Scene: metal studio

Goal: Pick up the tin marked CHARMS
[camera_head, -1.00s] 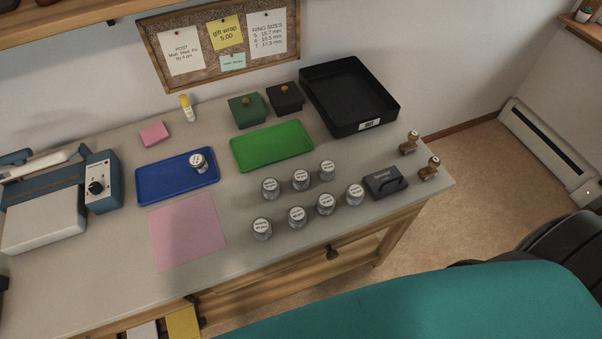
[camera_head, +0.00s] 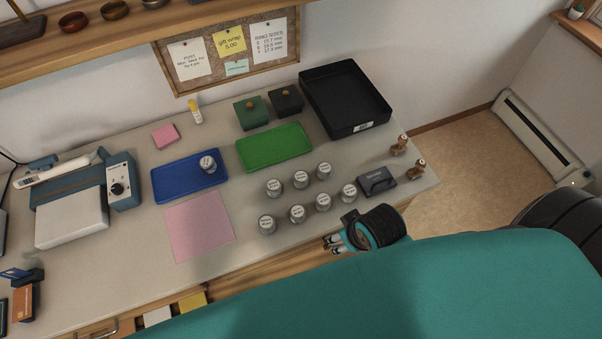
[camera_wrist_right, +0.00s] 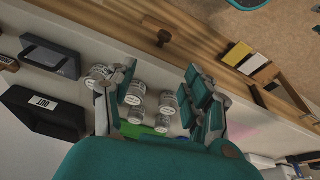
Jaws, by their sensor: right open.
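Several small round tins with white lids stand on the workbench, among them a front tin (camera_head: 267,224), a back tin (camera_head: 301,179) and a tin on the blue tray (camera_head: 208,164). The lid print is too small to read, so I cannot tell which is marked CHARMS. My right gripper (camera_head: 333,243) is open and empty at the bench's front edge, just in front of the front row. In the right wrist view, my right gripper (camera_wrist_right: 160,74) has its fingers spread, with tins (camera_wrist_right: 168,102) visible beyond and between them. My left gripper is out of view.
The blue tray (camera_head: 165,184), green tray (camera_head: 274,147) and pink sheet (camera_head: 198,226) lie left of and behind the tins. A dark block (camera_head: 376,181) and wooden stamps (camera_head: 399,146) stand right. A black bin (camera_head: 345,98) is at the back.

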